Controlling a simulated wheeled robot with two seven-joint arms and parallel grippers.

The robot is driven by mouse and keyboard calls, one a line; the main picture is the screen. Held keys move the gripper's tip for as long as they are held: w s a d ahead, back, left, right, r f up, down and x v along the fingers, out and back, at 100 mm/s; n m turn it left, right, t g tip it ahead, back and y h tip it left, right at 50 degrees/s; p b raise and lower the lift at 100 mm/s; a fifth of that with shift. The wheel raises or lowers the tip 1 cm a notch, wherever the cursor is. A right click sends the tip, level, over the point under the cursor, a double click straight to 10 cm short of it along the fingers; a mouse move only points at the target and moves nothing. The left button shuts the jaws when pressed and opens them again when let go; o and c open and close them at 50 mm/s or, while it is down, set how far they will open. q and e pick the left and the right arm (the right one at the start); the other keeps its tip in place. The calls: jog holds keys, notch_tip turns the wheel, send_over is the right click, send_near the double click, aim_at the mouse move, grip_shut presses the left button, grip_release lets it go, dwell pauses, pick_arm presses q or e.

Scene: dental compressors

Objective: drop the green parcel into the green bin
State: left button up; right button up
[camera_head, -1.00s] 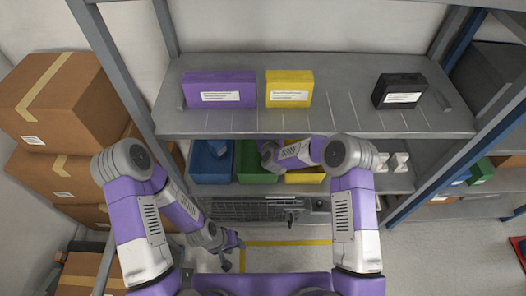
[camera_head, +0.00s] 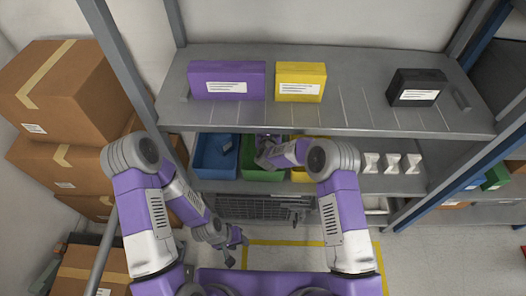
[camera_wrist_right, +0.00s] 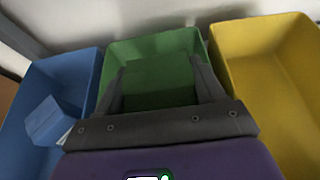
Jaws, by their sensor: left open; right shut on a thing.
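The green parcel (camera_wrist_right: 158,82) is between the two fingers of my right gripper (camera_wrist_right: 160,84), which is shut on it. In the right wrist view the parcel is in front of the green bin (camera_wrist_right: 150,45), and its colour nearly blends with the bin. I cannot tell how far it is above the bin floor. In the head view the green bin (camera_head: 262,174) stands on the lower shelf, with my right gripper (camera_head: 266,152) over it. My left gripper (camera_head: 236,247) is open and empty, low in front of the shelf.
The blue bin (camera_wrist_right: 80,72), holding a blue parcel (camera_wrist_right: 48,121), stands left of the green bin. The yellow bin (camera_wrist_right: 270,80) stands right. The upper shelf (camera_head: 330,115) overhangs them, carrying purple (camera_head: 228,80), yellow (camera_head: 301,81) and black (camera_head: 417,87) boxes.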

jog(key=shift+f, duration=0.2)
jog(key=o, duration=1.2)
jog(key=p+v, duration=0.2)
jog(key=v, duration=0.5)
jog(key=shift+s+d+r, duration=0.1)
jog(key=shift+s, duration=0.2)
